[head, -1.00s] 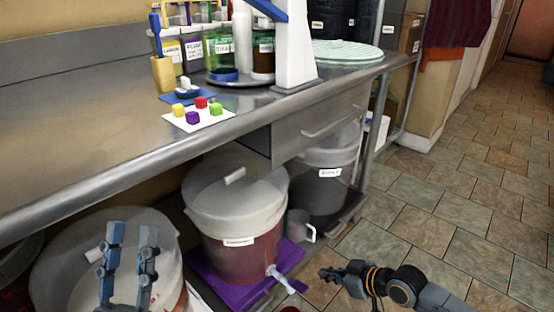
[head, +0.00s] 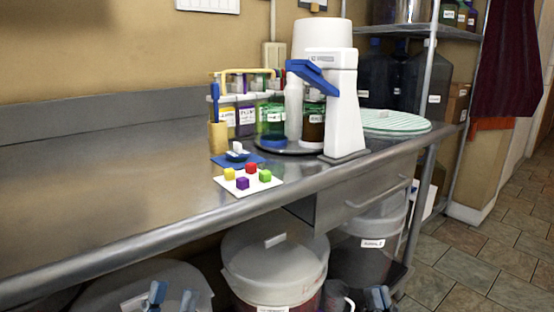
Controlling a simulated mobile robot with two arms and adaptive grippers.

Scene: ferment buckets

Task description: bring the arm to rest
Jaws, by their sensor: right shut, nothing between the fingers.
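My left gripper (head: 173,295) shows at the bottom edge of the head view, in front of the pale lidded bucket at the lower left. Its two fingertips point up and stand apart, with nothing seen between them. My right gripper (head: 378,298) shows at the bottom edge, to the right of the middle bucket. Its fingertips point up and are shut and empty. Both arms are cut off below the picture, so only the fingertips show.
A steel counter (head: 120,180) runs above both grippers. A white card (head: 260,187) with coloured cubes lies on it, near a white stand (head: 343,105). Lidded buckets (head: 275,262) stand below. Tiled floor (head: 470,240) is clear at the right.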

